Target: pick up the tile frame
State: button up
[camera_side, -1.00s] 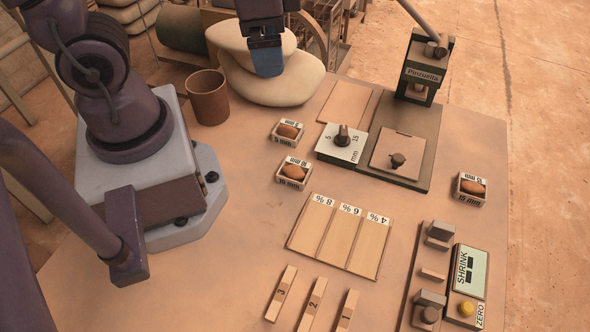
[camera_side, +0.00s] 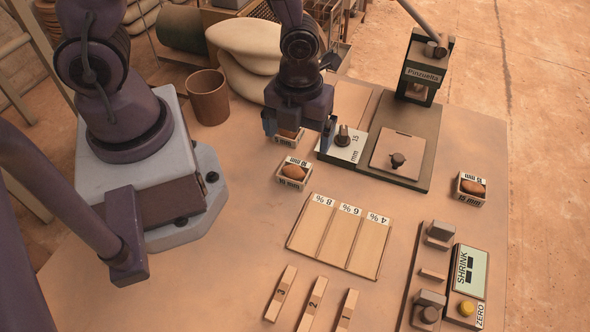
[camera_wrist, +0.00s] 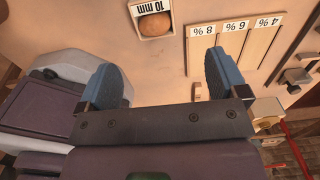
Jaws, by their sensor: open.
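No part is labelled as the tile frame, and I cannot tell for sure which one it is. A flat tan panel (camera_side: 352,101) lies left of that base, partly hidden by my gripper. My gripper (camera_side: 299,130) is open and empty, pointing down left of the press.
The 10 mm box (camera_side: 293,173) stands just in front of my gripper. A 5–15 mm knob block (camera_side: 342,147) is close to its right finger. The shrink board (camera_side: 340,233), numbered strips (camera_side: 313,305), 15 mm box (camera_side: 470,189) and brown cup (camera_side: 208,97) stand around.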

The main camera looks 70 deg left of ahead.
send_over(295, 169)
jog(key=f, duration=0.5)
jog(key=shift+w+d+f, duration=0.15)
jog(key=shift+d, duration=0.2)
jog(key=shift+a+f, duration=0.25)
jog(key=shift+f, duration=1.1)
jog(key=shift+a+f, duration=0.2)
jog(key=shift+f, duration=1.1)
jog(key=c, duration=1.1)
jog(key=shift+r, duration=0.1)
